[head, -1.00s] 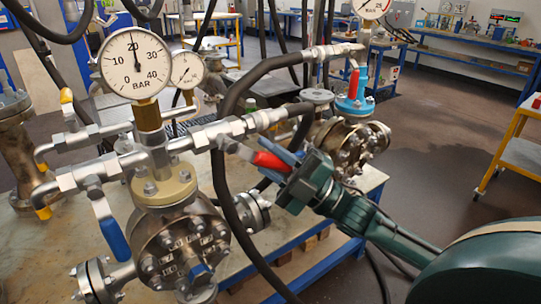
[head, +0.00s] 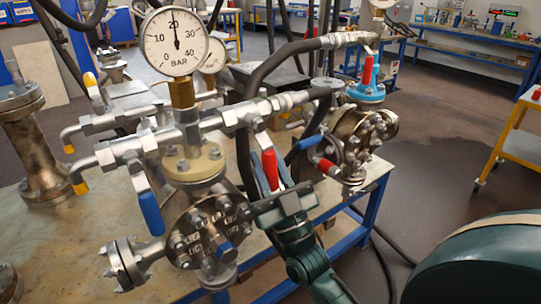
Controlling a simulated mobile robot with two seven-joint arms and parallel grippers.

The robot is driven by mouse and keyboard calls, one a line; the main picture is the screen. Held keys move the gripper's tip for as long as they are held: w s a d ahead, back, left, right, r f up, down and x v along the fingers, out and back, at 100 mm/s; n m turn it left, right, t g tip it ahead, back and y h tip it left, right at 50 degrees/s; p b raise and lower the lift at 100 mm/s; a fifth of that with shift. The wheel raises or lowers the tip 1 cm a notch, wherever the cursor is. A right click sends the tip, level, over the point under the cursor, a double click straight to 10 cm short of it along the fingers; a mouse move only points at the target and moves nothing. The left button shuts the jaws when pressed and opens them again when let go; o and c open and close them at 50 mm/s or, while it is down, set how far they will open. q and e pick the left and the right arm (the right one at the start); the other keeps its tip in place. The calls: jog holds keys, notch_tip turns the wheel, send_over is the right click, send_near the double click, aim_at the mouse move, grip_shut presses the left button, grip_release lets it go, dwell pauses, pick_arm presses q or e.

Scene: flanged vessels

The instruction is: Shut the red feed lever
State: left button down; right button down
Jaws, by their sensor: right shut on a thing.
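A red-handled lever (head: 269,165) hangs from a valve on the silver pipe (head: 245,115) that runs right from the front flanged vessel (head: 205,225). Its handle points steeply down, across the pipe. My right gripper (head: 271,184), dark green with blue-grey fingers, comes up from below and is shut on this red handle, one finger on each side. The top of the handle shows above the fingers and its lower end is hidden by the gripper. My left gripper is not in view.
Another red lever (head: 367,72) stands upright on the rear vessel (head: 360,135). A blue lever (head: 151,213) hangs left of the front vessel, and a second blue lever (head: 308,143) lies right of the held one. A pressure gauge (head: 174,42) stands above. Black hoses pass close by.

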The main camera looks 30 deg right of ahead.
jog(key=shift+a+m+h, duration=0.2)
jog(key=shift+m+h, duration=0.4)
jog(key=shift+a+m+h, duration=0.15)
jog(key=shift+m+h, duration=0.45)
jog(key=shift+a+m+h, duration=0.15)
jog(key=shift+m+h, duration=0.25)
jog(key=shift+m, duration=0.2)
jog(key=shift+f+h, duration=0.1)
jog(key=shift+h, duration=0.2)
jog(key=c, duration=1.2)
grip_release()
